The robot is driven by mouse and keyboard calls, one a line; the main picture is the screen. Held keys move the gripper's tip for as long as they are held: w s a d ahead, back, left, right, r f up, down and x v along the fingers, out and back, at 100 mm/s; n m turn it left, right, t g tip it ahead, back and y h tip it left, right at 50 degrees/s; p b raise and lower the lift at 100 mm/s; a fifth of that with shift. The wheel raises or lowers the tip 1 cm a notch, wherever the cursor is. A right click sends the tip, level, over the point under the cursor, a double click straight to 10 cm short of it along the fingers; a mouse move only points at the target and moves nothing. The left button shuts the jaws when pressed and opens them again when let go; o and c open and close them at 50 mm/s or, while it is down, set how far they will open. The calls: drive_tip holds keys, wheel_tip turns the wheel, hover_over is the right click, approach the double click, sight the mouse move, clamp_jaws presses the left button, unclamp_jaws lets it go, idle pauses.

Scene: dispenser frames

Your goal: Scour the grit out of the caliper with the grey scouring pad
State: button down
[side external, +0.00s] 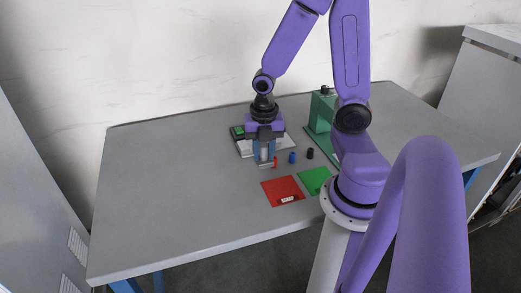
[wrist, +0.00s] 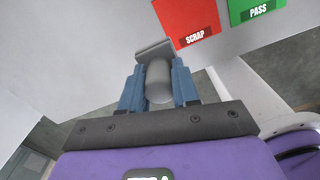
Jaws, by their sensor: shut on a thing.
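My gripper (side external: 264,155) is shut on a grey piece (wrist: 158,82), low over the table. In the wrist view my gripper (wrist: 159,98) has its two blue fingers on either side of this piece. It has a rounded cylindrical body and a flat, wider plate at its far end. I cannot tell whether it is a scouring pad, or whether it touches the table. No caliper is recognisable in either view, and no grit can be made out.
Small red (side external: 275,162), blue (side external: 292,157) and black (side external: 310,153) cylinders stand right of my gripper. A red SCRAP mat (side external: 278,188) and green PASS mat (side external: 312,178) lie nearer. A green stand (side external: 321,112) is behind right. The table's left side (side external: 150,185) is clear.

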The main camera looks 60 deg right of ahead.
drive_tip(key=c, duration=1.4)
unclamp_jaws()
drive_tip(key=c, duration=0.4)
drive_tip(key=shift+o, duration=0.2)
